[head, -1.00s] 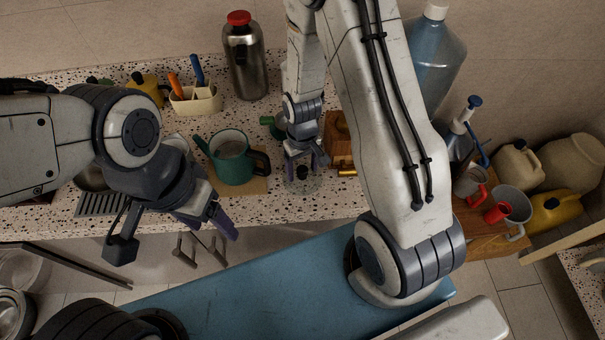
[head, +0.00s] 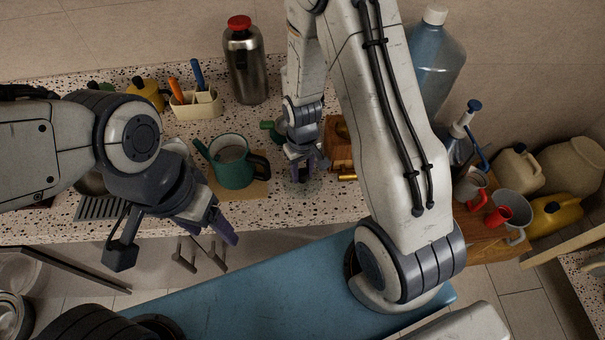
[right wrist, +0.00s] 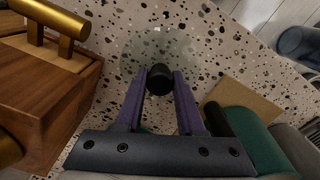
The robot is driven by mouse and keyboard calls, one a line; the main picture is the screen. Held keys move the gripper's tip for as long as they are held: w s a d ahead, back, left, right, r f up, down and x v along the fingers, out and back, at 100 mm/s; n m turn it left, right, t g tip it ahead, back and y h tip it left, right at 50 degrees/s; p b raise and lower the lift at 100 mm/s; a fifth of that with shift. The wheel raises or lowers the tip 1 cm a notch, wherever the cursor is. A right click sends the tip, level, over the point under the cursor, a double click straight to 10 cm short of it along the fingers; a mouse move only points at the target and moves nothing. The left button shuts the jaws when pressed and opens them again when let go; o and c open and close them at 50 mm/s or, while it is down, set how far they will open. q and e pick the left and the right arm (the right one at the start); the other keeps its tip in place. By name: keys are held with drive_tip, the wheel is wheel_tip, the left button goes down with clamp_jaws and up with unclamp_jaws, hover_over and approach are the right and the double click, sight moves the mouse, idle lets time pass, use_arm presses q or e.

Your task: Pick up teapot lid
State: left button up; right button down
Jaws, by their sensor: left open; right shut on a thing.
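The teapot lid is a clear glass disc with a black knob (right wrist: 159,80), on the speckled counter in the right wrist view; whether it touches the counter is unclear. My right gripper (right wrist: 160,76) is shut on the knob, with a purple finger on either side. In the head view my right gripper (head: 303,168) points down at the lid, largely covering it. The green teapot (head: 233,167) stands open-topped on a wooden board to the left of the lid. My left gripper (head: 222,229) is open and empty in front of the counter edge.
A wooden box (right wrist: 40,105) with a brass handle (right wrist: 52,30) stands close beside the lid. A steel flask (head: 244,65) and a utensil caddy (head: 196,104) stand behind. The speckled counter (head: 285,208) is clear in front of the lid.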

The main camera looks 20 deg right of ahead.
sight(303, 172)
drive_tip(key=shift+r, duration=0.4)
wheel_tip(303, 172, up, 3)
drive_tip(key=shift+d+b, duration=0.1)
drive_tip(key=shift+b, duration=0.5)
drive_tip(key=s+d+r+b, duration=0.1)
drive_tip(key=s+d+r, duration=0.5)
drive_tip(key=s+d, duration=0.2)
drive_tip(key=shift+d+r+b, duration=0.2)
drive_tip(key=shift+r+b, duration=0.1)
drive_tip(key=shift+b, duration=0.1)
